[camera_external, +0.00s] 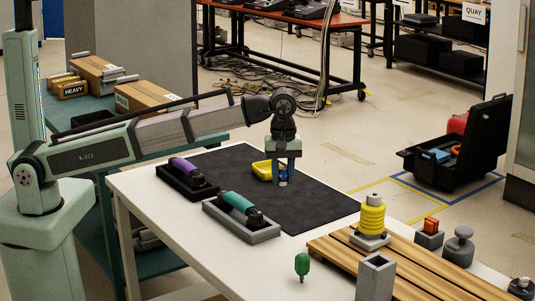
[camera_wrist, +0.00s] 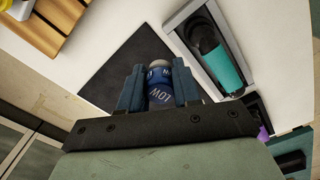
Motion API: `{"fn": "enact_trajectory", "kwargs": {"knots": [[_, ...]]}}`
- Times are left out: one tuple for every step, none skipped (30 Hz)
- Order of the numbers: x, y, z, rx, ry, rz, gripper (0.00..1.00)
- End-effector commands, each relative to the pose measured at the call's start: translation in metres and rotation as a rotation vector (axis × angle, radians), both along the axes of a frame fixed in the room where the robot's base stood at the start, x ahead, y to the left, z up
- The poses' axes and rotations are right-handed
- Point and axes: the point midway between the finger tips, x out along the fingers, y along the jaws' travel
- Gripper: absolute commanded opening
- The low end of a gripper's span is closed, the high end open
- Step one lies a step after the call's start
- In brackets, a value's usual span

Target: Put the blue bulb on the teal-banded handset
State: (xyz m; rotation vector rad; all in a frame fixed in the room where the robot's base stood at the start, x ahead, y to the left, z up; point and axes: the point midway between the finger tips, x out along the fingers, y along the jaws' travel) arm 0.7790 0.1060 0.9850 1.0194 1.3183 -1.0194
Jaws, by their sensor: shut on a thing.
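My gripper (camera_external: 284,180) is over the black mat, shut on the blue bulb (camera_external: 283,175). In the wrist view the blue bulb (camera_wrist: 160,98) sits between the two fingers of my gripper (camera_wrist: 158,85), with white lettering on it. I cannot tell whether it touches the mat. The teal-banded handset (camera_external: 237,202) lies in a grey cradle (camera_external: 262,237), left of and nearer the camera than my gripper. In the wrist view the teal-banded handset (camera_wrist: 222,68) is at the upper right.
A purple-banded handset (camera_external: 187,167) lies in a black cradle. A green bulb (camera_external: 302,264) stands at the table's front. A slatted wooden board (camera_external: 420,268) with a yellow coil (camera_external: 371,216) is at the right. The mat (camera_external: 325,200) has free room.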

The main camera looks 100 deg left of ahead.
Motion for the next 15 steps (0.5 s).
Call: {"fn": "enact_trajectory", "kwargs": {"knots": [[-0.014, 0.015, 0.008, 0.0, -0.002, 0.023, 0.03], [-0.021, 0.023, 0.011, 0.0, -0.001, 0.036, 0.03], [-0.03, 0.032, 0.016, 0.0, -0.002, 0.05, 0.03], [-0.038, 0.038, 0.02, 0.0, -0.002, 0.059, 0.03], [-0.046, 0.044, 0.023, 0.0, -0.002, 0.065, 0.03], [-0.058, 0.049, 0.026, 0.0, -0.001, 0.067, 0.03], [-0.066, 0.053, 0.029, 0.0, -0.002, 0.067, 0.03], [-0.075, 0.055, 0.031, 0.0, -0.002, 0.06, 0.03], [-0.087, 0.056, 0.033, 0.0, -0.002, 0.045, 0.03], [-0.096, 0.055, 0.034, 0.0, -0.001, 0.029, 0.03], [-0.103, 0.052, 0.034, 0.0, -0.001, 0.007, 0.03], [-0.111, 0.05, 0.033, 0.0, 0.0, -0.023, 0.03], [-0.117, 0.048, 0.032, 0.0, 0.0, -0.045, 0.03], [-0.123, 0.047, 0.03, 0.0, 0.0, -0.072, 0.03], [-0.127, 0.045, 0.029, 0.0, 0.0, -0.106, 0.03]]}}
